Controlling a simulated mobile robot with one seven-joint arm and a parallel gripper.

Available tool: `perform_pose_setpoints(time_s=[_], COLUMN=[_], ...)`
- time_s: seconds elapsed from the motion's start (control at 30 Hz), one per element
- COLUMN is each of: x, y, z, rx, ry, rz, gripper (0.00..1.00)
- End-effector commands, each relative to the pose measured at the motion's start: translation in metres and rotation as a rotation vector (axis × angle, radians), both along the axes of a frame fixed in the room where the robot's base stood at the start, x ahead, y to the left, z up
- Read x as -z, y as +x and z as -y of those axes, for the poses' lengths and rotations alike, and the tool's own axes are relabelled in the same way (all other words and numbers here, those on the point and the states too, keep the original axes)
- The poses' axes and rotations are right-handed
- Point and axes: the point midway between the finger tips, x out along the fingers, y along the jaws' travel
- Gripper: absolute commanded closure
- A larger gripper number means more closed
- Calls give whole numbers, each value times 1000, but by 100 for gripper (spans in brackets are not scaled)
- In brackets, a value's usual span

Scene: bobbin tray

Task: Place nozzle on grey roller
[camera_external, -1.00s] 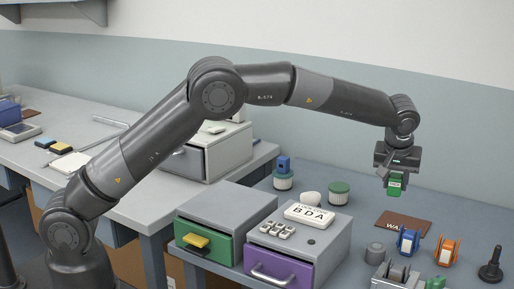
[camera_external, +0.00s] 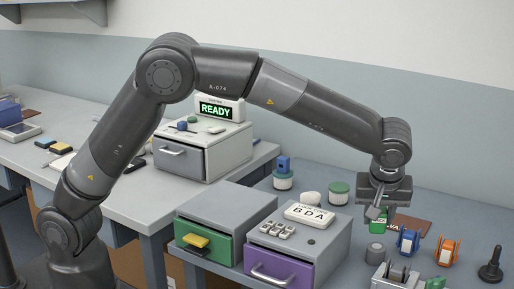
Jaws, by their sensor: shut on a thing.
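My gripper (camera_external: 379,211) is shut on a green block-like piece (camera_external: 379,225) with a white label, held low above the right-hand bench. I cannot tell whether this piece is the nozzle. A short grey cylinder (camera_external: 375,253), likely the grey roller, stands upright on the bench just below and slightly left of the held piece, apart from it. A grey metal device (camera_external: 397,273) with a rounded dark part stands in front of it. A black piece (camera_external: 490,264) with a narrow stem and a wide foot stands at the far right.
A blue piece (camera_external: 408,241) and an orange piece (camera_external: 447,251) stand right of the cylinder. A brown mat (camera_external: 418,227) lies behind, partly hidden by my gripper. A display (camera_external: 219,109) reads READY.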

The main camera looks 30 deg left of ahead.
Motion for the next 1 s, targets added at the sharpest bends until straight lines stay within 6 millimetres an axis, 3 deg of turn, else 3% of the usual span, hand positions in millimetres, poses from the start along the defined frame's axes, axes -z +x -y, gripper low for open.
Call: perform_pose_setpoints(time_s=[0.2, 0.33, 0.53, 0.73, 1.0], x=[29, 38, 49, 78, 81], y=[47, 62, 66, 66, 66], z=[-10, -13, -14, -14, -14], rx=[-2, -1, 1, 2, 1], ry=[0, -1, 1, 2, 0], rz=[-1, -1, -2, -2, 0], gripper=[90, 90, 90, 90, 90])
